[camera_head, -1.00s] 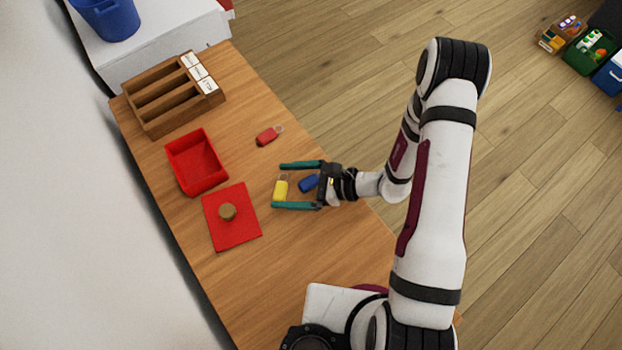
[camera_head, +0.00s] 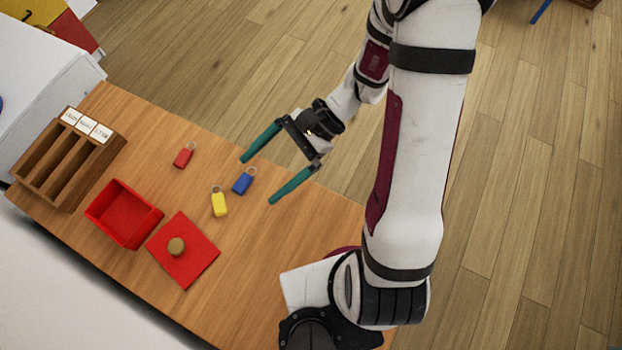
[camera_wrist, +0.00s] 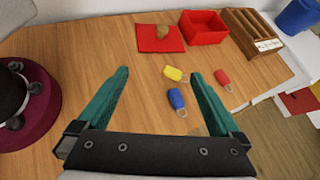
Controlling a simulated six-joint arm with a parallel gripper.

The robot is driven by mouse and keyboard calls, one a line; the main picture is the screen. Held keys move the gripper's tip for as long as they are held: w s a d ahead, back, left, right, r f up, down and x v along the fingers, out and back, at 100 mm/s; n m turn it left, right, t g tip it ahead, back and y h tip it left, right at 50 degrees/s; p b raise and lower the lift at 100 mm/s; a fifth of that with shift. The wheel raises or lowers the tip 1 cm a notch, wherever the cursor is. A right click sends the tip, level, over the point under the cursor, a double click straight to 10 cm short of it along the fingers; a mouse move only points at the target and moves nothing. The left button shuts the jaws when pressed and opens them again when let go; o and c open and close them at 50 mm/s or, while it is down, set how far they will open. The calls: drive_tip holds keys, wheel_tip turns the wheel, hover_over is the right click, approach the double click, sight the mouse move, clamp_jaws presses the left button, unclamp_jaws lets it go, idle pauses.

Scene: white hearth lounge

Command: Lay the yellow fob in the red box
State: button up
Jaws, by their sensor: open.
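The yellow fob (camera_head: 219,204) lies on the wooden table, with a blue fob (camera_head: 243,182) close beside it on the right. The red box (camera_head: 126,214) stands open at the top and looks empty, left of the yellow fob. My gripper (camera_head: 257,172) is open and empty, above the table to the right of the fobs. In the wrist view the yellow fob (camera_wrist: 174,74) and blue fob (camera_wrist: 176,99) lie beyond and between my open fingers (camera_wrist: 160,80). The red box (camera_wrist: 203,32) shows farther off there.
The box's red lid (camera_head: 190,260) with a round wooden knob (camera_head: 176,246) lies flat beside it. A red fob (camera_head: 184,155) lies toward the back. A wooden slotted tray (camera_head: 68,160) with white labels stands at the far left. Bare table lies right of the lid.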

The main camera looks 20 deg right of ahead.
drive_tip(key=s+d+r+n+h, duration=0.1)
drive_tip(key=s+r+n+h, duration=0.4)
drive_tip(key=s+r, duration=0.1)
drive_tip(key=shift+d+r+g, duration=0.15)
drive_tip(key=shift+r+g, duration=0.15)
drive_tip(key=shift+r, duration=0.1)
drive_tip(key=s+d+r+n+t+h, duration=0.1)
drive_tip(key=s+d+r+h, duration=0.1)
drive_tip(key=s, duration=0.1)
drive_tip(key=s+d+r+n+t+h, duration=0.1)
drive_tip(key=d+h, duration=0.1)
drive_tip(key=shift+s+n+t, duration=0.25)
drive_tip(key=shift+n+t, duration=0.05)
drive_tip(key=shift+c, duration=0.2)
drive_tip(key=shift+s+d+h, duration=0.15)
drive_tip(key=shift+d+h, duration=0.15)
drive_tip(key=shift+d, duration=0.05)
drive_tip(key=shift+c, duration=1.2)
drive_tip(key=c, duration=0.6)
